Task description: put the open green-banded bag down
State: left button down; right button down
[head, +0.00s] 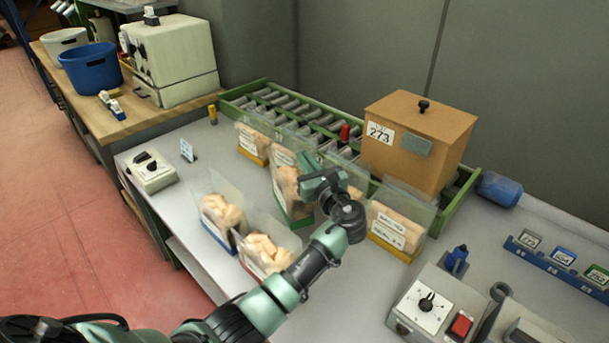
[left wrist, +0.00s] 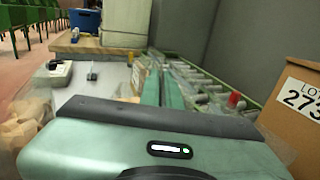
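The green-banded bag (head: 292,184) is a clear bag of tan corks with a green band along its bottom. It stands upright, slightly tilted, at the middle of the grey bench. My left gripper (head: 318,172) is at its upper right edge, and its two fingers are close together with the bag's film between them. In the left wrist view the fingers (left wrist: 162,82) are nearly together, and a bit of the bag (left wrist: 138,76) shows to their left. I cannot tell whether the bag's base touches the bench. My right gripper is not in view.
A blue-banded bag (head: 220,214) and a red-banded bag (head: 265,252) stand in front. Yellow-banded bags stand at the back (head: 254,143) and right (head: 398,224). A roller conveyor (head: 270,98) and the brown box 273 (head: 415,142) lie behind. Bare bench (head: 180,205) is at left.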

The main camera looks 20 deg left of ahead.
pick_arm(q)
jog(key=shift+f, duration=2.45)
jog(key=c, duration=1.6)
grip_release()
jog(key=shift+c, duration=0.2)
